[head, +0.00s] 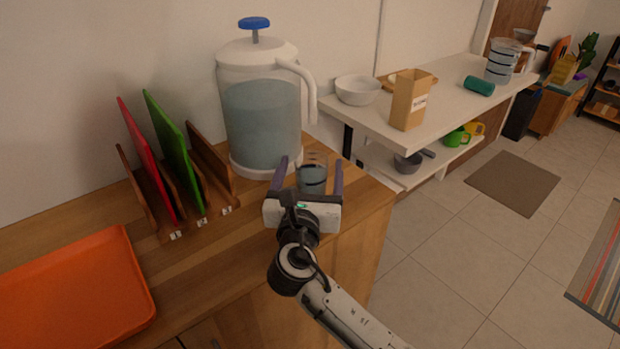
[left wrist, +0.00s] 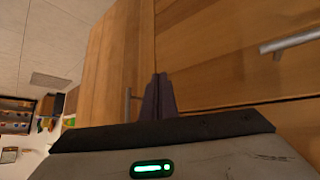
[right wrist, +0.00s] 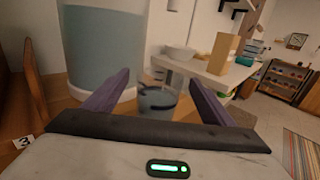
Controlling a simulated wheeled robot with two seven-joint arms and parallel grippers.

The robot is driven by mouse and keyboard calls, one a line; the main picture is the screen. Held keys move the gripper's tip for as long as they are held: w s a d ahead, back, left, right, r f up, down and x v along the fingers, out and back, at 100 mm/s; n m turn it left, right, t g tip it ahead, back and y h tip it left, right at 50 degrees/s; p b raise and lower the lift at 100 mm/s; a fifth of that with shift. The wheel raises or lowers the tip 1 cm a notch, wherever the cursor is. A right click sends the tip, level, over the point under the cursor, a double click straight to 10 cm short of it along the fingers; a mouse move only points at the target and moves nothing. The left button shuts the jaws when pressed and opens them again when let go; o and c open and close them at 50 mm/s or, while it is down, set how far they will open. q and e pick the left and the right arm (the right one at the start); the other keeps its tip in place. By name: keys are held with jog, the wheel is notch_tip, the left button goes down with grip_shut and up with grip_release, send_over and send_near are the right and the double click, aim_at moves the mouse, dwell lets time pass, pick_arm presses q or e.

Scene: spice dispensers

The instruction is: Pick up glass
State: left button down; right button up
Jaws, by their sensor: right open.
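The glass (head: 312,179), clear with dark bands, stands upright on the wooden counter beside the base of the big dispenser. It also shows in the right wrist view (right wrist: 157,101). My right gripper (head: 311,163) is open, with one purple finger on each side of the glass. Whether the fingers touch it I cannot tell; the gripper body hides its lower part in the head view. My left gripper (left wrist: 160,95) has its fingers together, empty, in front of wooden cabinet doors; it is outside the head view.
The large water dispenser (head: 262,125) with blue knob stands just behind the glass. A rack with red (head: 147,155) and green (head: 173,150) boards and an orange tray (head: 75,290) are left. The counter's right edge is close. A white shelf (head: 450,95) holds bowls and a carton (head: 409,100).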

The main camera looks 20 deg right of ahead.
jog(key=c, duration=1.4)
jog(key=shift+s+r, duration=0.1)
jog(key=shift+r, duration=0.1)
